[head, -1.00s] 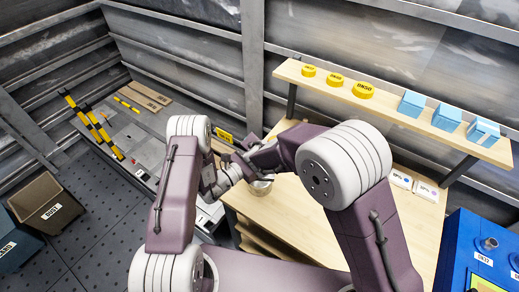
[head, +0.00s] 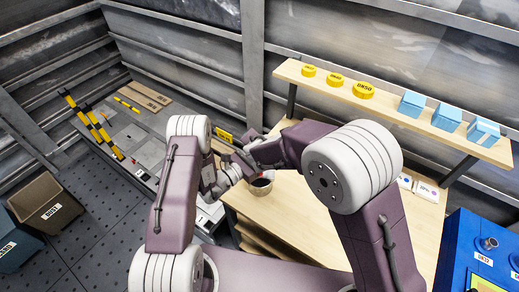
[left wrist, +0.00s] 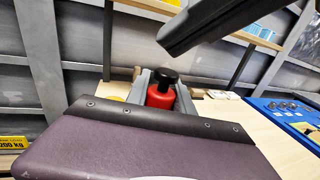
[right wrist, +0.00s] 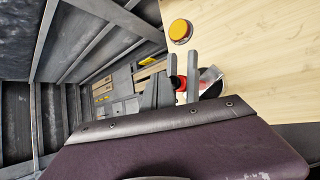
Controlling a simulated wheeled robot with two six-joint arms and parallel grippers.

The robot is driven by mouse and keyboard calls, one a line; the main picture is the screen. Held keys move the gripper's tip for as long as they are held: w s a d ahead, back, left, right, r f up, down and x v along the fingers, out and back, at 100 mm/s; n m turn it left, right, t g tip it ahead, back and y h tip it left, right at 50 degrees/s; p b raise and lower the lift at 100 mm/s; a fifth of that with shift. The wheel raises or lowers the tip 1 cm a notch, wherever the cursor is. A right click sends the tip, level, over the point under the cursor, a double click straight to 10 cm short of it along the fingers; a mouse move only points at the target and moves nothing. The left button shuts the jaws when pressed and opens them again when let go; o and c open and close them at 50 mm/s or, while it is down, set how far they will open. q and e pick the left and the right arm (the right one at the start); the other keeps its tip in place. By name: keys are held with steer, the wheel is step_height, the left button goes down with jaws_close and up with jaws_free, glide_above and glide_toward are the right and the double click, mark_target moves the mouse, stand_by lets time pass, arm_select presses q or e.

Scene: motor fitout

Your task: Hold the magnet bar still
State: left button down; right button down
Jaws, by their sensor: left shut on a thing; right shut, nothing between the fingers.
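A red cylinder with a black knob (left wrist: 160,95), which I take to be the magnet bar, stands between the grey fingers of my left gripper (left wrist: 162,90). The gripper is shut on it. The red part also shows in the right wrist view (right wrist: 181,82), close to the fingers of my right gripper (right wrist: 182,72). My right gripper is shut with nothing held. In the head view both grippers meet at the bench's left end, largely hidden by the arms. A round metal cup with a dark inside (head: 262,184) is beside them.
The wooden bench (head: 300,215) has bare room to the right. A shelf (head: 390,108) behind holds yellow discs (head: 335,80) and blue blocks (head: 411,104). A blue box (head: 470,255) stands at right. A yellow disc (right wrist: 180,30) lies on wood in the right wrist view.

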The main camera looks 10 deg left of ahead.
steer(key=shift+r, duration=2.55)
arm_select(q)
steer(key=c, duration=1)
jaws_free()
